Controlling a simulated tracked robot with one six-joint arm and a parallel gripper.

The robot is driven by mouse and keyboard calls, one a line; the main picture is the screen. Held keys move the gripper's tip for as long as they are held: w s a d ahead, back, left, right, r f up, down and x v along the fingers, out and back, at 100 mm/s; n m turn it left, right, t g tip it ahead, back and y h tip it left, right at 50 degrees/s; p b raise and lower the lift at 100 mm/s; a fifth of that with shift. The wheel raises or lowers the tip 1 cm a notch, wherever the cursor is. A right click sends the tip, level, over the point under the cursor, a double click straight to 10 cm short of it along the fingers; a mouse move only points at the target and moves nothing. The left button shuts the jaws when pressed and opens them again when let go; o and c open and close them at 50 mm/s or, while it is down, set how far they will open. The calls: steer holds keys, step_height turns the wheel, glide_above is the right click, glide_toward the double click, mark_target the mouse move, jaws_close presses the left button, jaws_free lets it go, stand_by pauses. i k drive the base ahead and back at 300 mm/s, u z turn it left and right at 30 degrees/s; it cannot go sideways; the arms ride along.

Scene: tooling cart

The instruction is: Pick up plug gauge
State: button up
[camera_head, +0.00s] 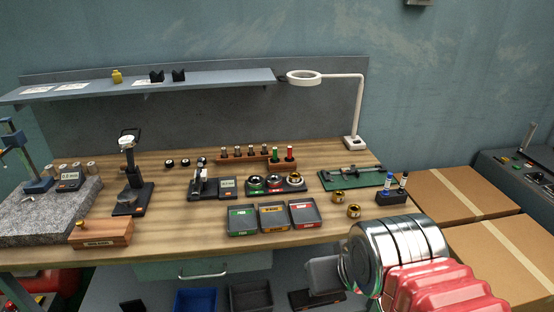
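A low wooden rack (248,160) stands at the back middle of the bench. At its right end are a green upright cylinder (275,154) and a red upright cylinder (289,153), which look like plug gauge handles. Several dark, metal-topped pieces (238,151) stand in the rack to their left; I cannot tell whether these are gauges too. My arm, with a shiny metal joint and red ribbed cover, fills the lower right. A grey block at its end seems to be my gripper (322,276), in front of the bench's front edge and well away from the rack. Its fingers cannot be made out.
Three labelled trays (272,229) lie at the front middle. A lamp (358,110) rises behind right.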

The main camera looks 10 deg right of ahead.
mark_target(275, 159)
steer(key=u, duration=0.05)
steer(key=i, duration=1)
steer(key=z, duration=0.05)
